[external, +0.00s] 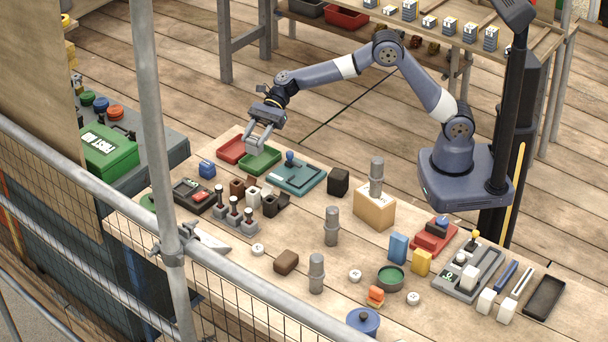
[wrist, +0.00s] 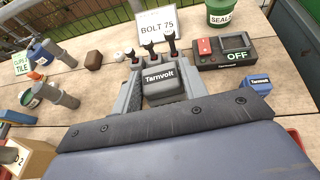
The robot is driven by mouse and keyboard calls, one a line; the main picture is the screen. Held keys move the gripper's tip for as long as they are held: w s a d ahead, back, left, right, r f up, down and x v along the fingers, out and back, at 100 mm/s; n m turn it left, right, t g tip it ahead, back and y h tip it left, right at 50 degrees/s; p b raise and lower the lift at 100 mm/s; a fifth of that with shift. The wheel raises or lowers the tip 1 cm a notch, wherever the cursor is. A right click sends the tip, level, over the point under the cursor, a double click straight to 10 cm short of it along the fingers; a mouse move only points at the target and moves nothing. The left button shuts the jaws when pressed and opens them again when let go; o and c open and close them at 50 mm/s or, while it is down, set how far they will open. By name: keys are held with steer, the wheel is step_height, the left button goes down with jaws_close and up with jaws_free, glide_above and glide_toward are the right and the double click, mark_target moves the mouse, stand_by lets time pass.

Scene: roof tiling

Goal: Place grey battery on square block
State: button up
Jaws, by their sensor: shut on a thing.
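My gripper (external: 256,146) hangs above the green tray (external: 260,160) at the back left of the bench. In the wrist view my gripper (wrist: 160,98) is shut on a dark grey battery (wrist: 163,86) lettered "Tarnvolt". The battery sits between the two grey fingers; in the external view it is hard to make out. A dark cube (external: 338,183) stands right of the gripper, and a pale wooden block (external: 374,213) with a grey cylinder on it stands farther right. I cannot tell which is the square block.
A lever box (external: 235,218) and an OFF switch box (wrist: 222,52) stand close by, with a blue block (wrist: 258,84) beside them. A blue tray (external: 298,179) and red tray (external: 232,149) flank the green one. Several grey cylinders stand mid-bench. Scaffold poles cross the front.

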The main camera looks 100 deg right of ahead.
steer(key=s+a+r+n+g+y+p, duration=0.1)
steer(key=s+a+r, duration=0.15)
steer(key=s, duration=0.95)
steer(key=s+a+r+n+g+y+p, duration=0.1)
steer(key=s+a+r+n+g, duration=0.15)
steer(key=s, duration=0.95)
glide_above(339, 171)
step_height(339, 171, down, 6)
steer(key=shift+m+t, duration=0.25)
steer(key=shift+t, duration=0.1)
steer(key=shift+f+b, duration=0.65)
steer(key=shift+f, duration=1.8)
steer(key=shift+f, duration=0.1)
steer(key=o, duration=1.1)
steer(key=v, duration=1.2)
